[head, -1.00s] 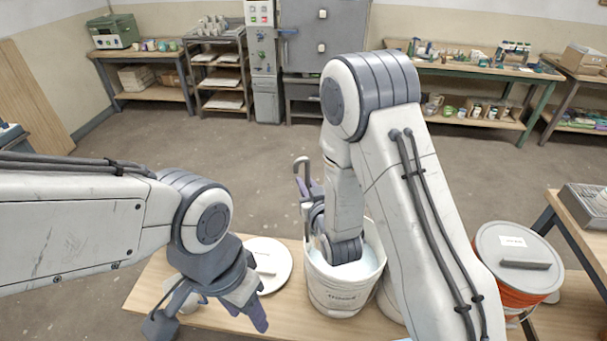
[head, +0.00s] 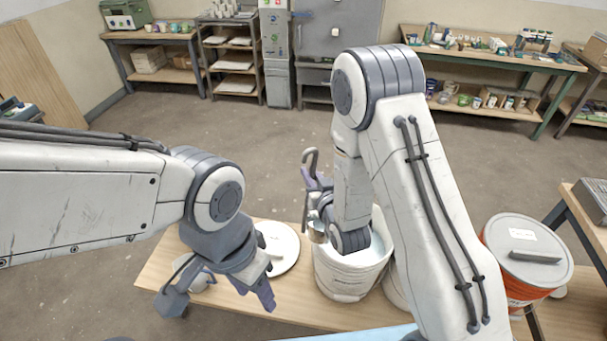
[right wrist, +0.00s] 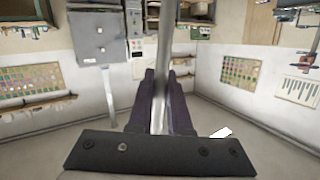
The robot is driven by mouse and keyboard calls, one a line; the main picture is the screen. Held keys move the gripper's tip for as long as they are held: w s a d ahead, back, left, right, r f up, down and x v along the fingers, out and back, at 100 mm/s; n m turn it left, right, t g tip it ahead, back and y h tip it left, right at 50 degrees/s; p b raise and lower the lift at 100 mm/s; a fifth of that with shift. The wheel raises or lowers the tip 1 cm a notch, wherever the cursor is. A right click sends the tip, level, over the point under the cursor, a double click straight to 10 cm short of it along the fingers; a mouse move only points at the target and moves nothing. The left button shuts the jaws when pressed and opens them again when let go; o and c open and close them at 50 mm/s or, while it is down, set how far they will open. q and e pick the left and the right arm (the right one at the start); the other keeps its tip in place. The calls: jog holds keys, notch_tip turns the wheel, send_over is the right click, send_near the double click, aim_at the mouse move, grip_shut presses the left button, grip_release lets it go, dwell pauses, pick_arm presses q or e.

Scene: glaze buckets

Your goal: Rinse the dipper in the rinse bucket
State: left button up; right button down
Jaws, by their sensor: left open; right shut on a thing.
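The white bucket (head: 345,277) stands on the wooden table and holds pale liquid. Its label is not readable now. My right gripper (head: 318,203) is at the bucket's left rim, partly hidden by its own wrist. It is shut on the dipper (head: 310,160), whose hooked handle end points up. A small metallic part, apparently the dipper's cup, shows at the rim; I cannot tell whether it is over or outside the opening. In the right wrist view the metal handle (right wrist: 163,60) runs between the two purple fingers (right wrist: 162,100). My left gripper (head: 218,298) is open and empty over the table's left part.
A white lid (head: 282,247) lies left of the bucket. A small white object (head: 200,283) is behind my left gripper. Another pale bucket is mostly hidden by my right arm. A lidded orange bucket (head: 525,290) stands at the right. A light blue surface (head: 365,335) shows at the bottom edge.

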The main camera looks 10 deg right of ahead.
jog(key=shift+w+d+f+m+y+p, duration=0.65)
jog(key=shift+d+m, duration=1.25)
jog(key=shift+d, duration=2.2)
jog(key=shift+w+d+f+m+y+p, duration=0.1)
jog(key=shift+w+d+m+y+p, duration=0.25)
jog(key=shift+w+d+m+p, duration=2.4)
jog(key=s+d+f+m+t+y+b, duration=0.1)
jog(key=d+f+m+b, duration=0.4)
jog(key=d+f+b, duration=0.7)
jog(key=shift+s+d+b, duration=0.15)
jog(key=shift+d+b, duration=0.85)
jog(key=shift+b, duration=0.6)
